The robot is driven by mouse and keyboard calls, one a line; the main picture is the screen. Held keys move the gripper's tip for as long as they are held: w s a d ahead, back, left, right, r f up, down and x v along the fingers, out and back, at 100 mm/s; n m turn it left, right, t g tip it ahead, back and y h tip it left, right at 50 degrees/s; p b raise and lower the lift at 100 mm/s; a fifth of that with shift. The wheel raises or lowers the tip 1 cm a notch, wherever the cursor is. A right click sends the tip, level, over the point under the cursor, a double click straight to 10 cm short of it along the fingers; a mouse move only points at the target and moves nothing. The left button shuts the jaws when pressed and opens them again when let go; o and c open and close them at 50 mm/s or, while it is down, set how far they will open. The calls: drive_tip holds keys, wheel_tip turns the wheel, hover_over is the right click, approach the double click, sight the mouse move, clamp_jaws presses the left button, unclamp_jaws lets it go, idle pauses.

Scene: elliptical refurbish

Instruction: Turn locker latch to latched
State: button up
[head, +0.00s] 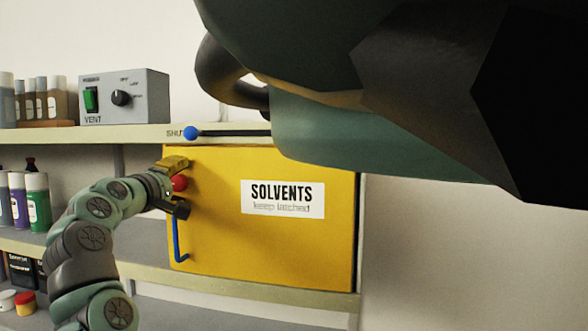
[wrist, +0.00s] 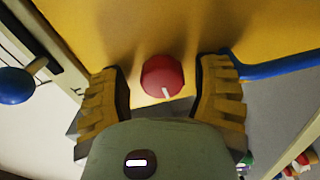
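The yellow solvents locker (head: 225,245) is closed in the head view, with a "SOLVENTS keep latched" label (head: 282,199) on its door. The latch is a round red knob (head: 180,183) near the door's upper left edge. In the wrist view the red knob (wrist: 162,76) has a short white mark near its lower edge. My gripper (wrist: 162,74) is open, with one yellow-padded finger on each side of the knob. A gap shows between each finger and the knob. In the head view my gripper (head: 177,182) partly covers the knob.
A blue door handle (head: 177,245) sits below the knob. A blue ball knob (head: 190,132) on a dark rod is at the shelf edge above, beside partly hidden "SHUT" lettering. A grey vent box (head: 125,97) and bottles stand on shelves. A large dark green shape blocks the upper right.

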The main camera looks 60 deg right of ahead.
drive_tip(key=shift+a+f, duration=0.1)
drive_tip(key=shift+f, duration=0.05)
drive_tip(key=v, duration=0.7)
drive_tip(key=shift+s+a, duration=0.2)
drive_tip(key=shift+a, duration=0.1)
idle(0.3)
idle(0.5)
